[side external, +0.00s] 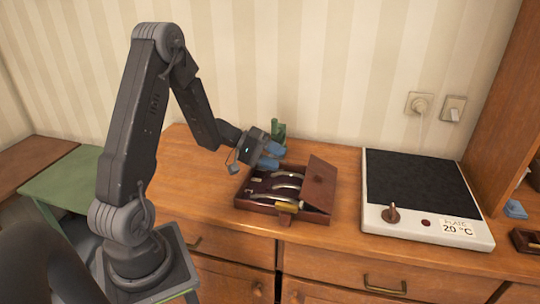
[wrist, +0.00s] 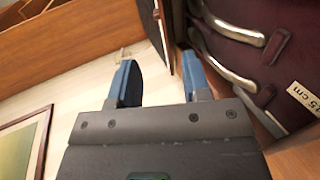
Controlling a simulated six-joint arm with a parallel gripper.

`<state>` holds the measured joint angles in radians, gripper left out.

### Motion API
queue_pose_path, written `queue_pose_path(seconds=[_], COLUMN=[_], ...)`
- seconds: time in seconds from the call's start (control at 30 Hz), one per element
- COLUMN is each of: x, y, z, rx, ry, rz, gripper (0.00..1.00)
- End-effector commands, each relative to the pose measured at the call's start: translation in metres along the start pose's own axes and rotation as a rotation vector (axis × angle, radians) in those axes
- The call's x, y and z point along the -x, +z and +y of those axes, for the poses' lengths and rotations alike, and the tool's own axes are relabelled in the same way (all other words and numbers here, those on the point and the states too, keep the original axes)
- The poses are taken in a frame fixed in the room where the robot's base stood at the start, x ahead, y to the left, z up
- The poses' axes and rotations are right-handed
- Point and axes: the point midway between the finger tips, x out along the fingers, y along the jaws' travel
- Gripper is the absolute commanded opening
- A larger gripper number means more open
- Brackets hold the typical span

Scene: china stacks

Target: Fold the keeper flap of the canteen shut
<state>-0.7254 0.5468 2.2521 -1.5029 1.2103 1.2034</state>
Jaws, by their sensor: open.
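The canteen (side external: 240,203), an open reddish-brown box with a dark lining, lies on the wooden top and holds several silver pieces of cutlery. Its flap (side external: 321,184), a brown panel with a small knob, stands raised and tilted along the right side. My gripper (side external: 273,156) is open and empty above the back of the canteen, left of the flap. The canteen's inside (wrist: 265,70) fills the right of that view.
A hot plate (side external: 425,232) with a black top stands to the right of the canteen. A green object (side external: 279,131) stands behind the gripper. A pale label (wrist: 308,97) lies in the canteen. The wooden top between canteen and hot plate is clear.

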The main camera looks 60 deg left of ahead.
Motion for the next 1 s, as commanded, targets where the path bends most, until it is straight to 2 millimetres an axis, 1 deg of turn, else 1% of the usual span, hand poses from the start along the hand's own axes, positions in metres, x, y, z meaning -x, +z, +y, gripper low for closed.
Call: queue_pose_path(seconds=[0.03,0.13,0.43,0.47,0.53,0.6,0.67,0.77,0.8,0.87,0.9,0.97,1.0], x=[0.007,0.013,0.016,0.016,0.014,0.008,-0.002,-0.027,-0.038,-0.054,-0.064,-0.077,-0.084], y=[0.0,0.0,0.0,0.0,0.0,-0.001,-0.002,-0.001,0.002,0.006,0.009,0.014,0.016], z=[0.0,0.0,0.0,0.0,0.001,0.006,0.015,0.035,0.044,0.056,0.062,0.07,0.075], rx=[0.0,0.001,0.001,0.0,-0.011,-0.068,-0.166,-0.431,-0.561,-0.763,-0.894,-1.079,-1.199], ry=[-0.001,-0.001,0.0,0.0,0.0,0.0,0.001,0.01,0.017,0.029,0.04,0.056,0.067], rz=[0.003,0.001,-0.001,-0.001,-0.009,-0.046,-0.111,-0.294,-0.388,-0.539,-0.641,-0.797,-0.901], gripper=[0.44,0.44,0.44,0.43,0.36,0.29,0.23,0.14,0.1,0.04,0.01,0.0,0.0])
